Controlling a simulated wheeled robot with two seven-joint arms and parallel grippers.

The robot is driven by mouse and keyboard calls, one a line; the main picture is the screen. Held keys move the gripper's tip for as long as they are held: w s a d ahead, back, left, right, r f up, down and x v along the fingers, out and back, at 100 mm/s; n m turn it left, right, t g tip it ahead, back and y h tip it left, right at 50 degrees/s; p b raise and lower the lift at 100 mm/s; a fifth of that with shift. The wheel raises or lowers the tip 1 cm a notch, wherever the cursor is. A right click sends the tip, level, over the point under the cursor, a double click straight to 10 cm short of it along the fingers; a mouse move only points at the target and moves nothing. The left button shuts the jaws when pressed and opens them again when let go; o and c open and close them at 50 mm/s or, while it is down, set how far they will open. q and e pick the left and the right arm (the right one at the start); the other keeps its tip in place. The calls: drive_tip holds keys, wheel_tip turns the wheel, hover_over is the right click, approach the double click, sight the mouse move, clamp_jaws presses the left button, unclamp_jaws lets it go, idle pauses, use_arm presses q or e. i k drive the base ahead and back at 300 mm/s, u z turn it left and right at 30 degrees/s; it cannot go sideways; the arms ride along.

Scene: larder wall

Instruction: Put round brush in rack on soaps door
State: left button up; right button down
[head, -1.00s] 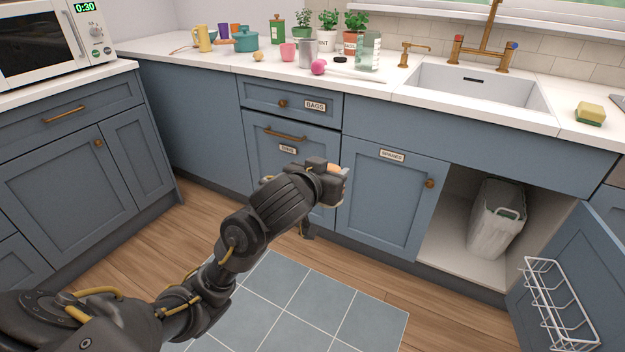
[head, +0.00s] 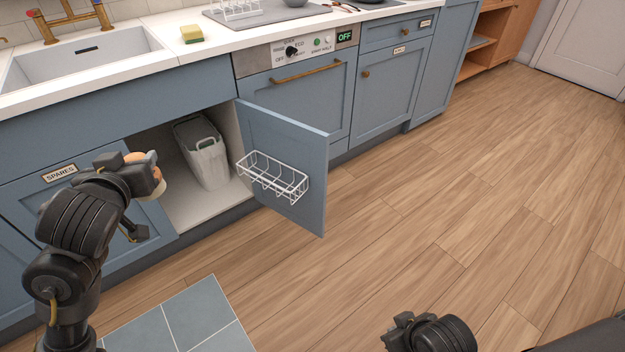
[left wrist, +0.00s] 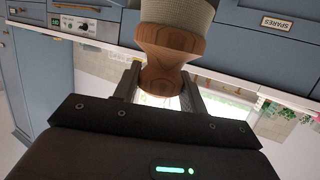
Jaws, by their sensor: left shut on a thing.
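My left gripper (head: 150,176) is shut on the round brush, held in front of the cabinet marked SPARES. In the left wrist view the brush (left wrist: 170,50) shows a turned wooden neck between the fingers and a pale, broad part beyond it. In the head view the brush is mostly hidden by the gripper. The white wire rack (head: 272,178) hangs on the inner face of the open blue door (head: 300,155). It looks empty. The gripper is left of the rack, apart from it. My right gripper (head: 398,335) is at the bottom edge; its fingers are unclear.
The open cupboard holds a pale bin (head: 203,155). The counter above has a sink (head: 85,60) and a sponge (head: 192,34). A dishwasher (head: 300,85) is behind the door. The wooden floor (head: 430,200) on the right is clear.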

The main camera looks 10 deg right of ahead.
sight(279, 185)
drive_tip(key=z, duration=0.55)
drive_tip(key=k, duration=0.45)
drive_tip(key=z, duration=0.5)
